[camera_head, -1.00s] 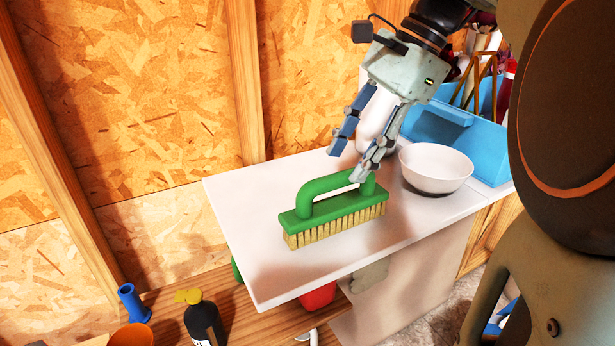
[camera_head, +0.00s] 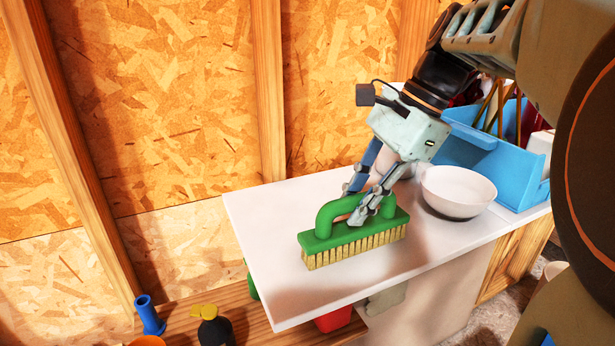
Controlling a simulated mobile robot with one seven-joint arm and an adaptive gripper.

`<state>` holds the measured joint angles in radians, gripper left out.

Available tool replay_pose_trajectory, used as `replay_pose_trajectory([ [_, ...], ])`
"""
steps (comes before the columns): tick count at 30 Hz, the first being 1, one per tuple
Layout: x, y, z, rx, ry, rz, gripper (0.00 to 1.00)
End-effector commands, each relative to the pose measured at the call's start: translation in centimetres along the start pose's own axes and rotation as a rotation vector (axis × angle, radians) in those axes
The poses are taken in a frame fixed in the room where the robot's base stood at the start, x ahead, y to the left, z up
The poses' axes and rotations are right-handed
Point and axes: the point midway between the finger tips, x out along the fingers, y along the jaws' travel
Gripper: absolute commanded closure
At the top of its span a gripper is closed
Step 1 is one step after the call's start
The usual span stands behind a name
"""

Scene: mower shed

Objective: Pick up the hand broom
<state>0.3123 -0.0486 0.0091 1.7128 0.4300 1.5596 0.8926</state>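The green hand broom (camera_head: 352,237) with tan bristles lies bristles-down on the white tabletop, its arched handle on top. My gripper (camera_head: 362,205) is lowered over the handle. One finger shows in front of the handle and the other is behind it, partly hidden. The fingers look apart, with the right part of the handle between them. I cannot tell whether either finger touches the handle.
A white bowl (camera_head: 457,191) stands to the right of the gripper. A blue bin (camera_head: 497,160) is behind it. A wooden wall (camera_head: 190,100) rises behind the white tabletop (camera_head: 285,285). The tabletop's left part is clear. Bottles (camera_head: 215,330) stand lower, at the front left.

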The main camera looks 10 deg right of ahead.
Motion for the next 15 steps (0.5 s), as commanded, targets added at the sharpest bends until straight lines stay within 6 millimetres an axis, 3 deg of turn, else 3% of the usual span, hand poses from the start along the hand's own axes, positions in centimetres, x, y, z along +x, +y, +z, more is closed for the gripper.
replay_pose_trajectory([
  [4,0.00,0.00,-0.01,0.000,0.000,0.000,1.00],
  [15,-0.04,-0.01,0.01,0.000,0.000,0.000,1.00],
])
